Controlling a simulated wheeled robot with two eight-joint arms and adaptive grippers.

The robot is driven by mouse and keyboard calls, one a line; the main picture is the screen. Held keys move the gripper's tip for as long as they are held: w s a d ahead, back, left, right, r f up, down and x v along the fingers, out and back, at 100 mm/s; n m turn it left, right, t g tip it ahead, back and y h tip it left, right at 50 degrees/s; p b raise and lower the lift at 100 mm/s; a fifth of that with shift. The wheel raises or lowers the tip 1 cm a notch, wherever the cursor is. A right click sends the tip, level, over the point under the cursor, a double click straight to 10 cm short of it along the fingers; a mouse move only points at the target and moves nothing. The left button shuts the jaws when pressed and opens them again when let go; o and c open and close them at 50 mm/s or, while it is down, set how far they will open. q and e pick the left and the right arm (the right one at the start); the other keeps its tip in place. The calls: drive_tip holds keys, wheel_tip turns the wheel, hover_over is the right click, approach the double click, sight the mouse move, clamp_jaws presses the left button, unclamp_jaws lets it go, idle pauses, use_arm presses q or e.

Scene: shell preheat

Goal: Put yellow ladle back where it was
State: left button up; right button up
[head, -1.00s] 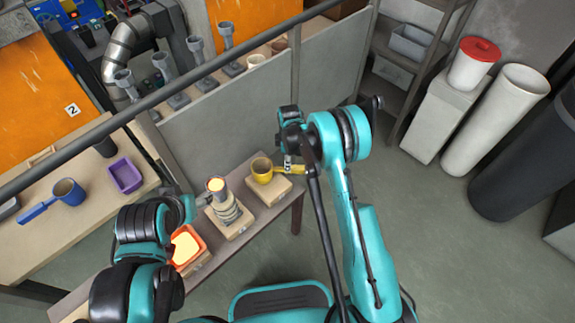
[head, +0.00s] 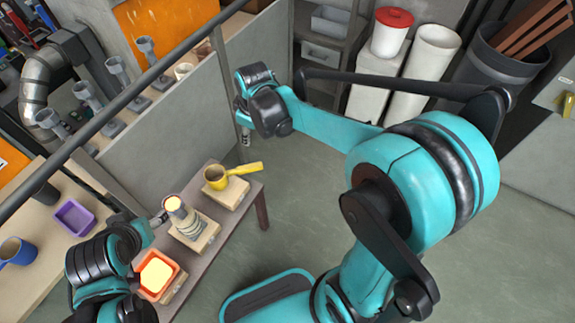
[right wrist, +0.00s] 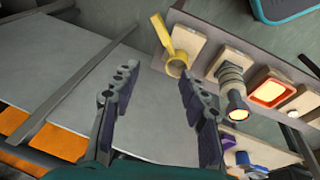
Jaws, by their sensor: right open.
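The yellow ladle (head: 215,177) rests on a wooden block (head: 236,196) at the far end of the narrow bench, its handle pointing right. It also shows in the right wrist view (right wrist: 176,64), beyond my fingers. My right gripper (head: 246,138) is above and behind the ladle, apart from it. In the right wrist view its two fingers (right wrist: 158,72) are spread, with nothing between them. My left gripper (head: 160,217) is beside the glowing-topped shell piece (head: 187,222). Its fingers are too small and partly hidden to tell their state or whether they touch it.
An orange tray with glowing contents (head: 176,283) sits nearer on the bench (head: 212,252). A grey partition (head: 165,135) and dark rail (head: 120,100) stand behind. A purple tray (head: 75,217) and blue ladle (head: 20,252) are on the left table.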

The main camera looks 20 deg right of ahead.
drive_tip(key=s+d+r+m+t, duration=0.2)
drive_tip(key=s+m, duration=0.2)
drive_tip(key=s, duration=0.5)
drive_tip(key=s+d+r+m+t, duration=0.1)
drive_tip(key=s+m, duration=0.3)
drive_tip(key=s, duration=0.5)
drive_tip(key=shift+d+r+m+t, duration=0.3)
drive_tip(key=shift+d+r+t, duration=0.05)
drive_tip(key=shift+r+t, duration=0.05)
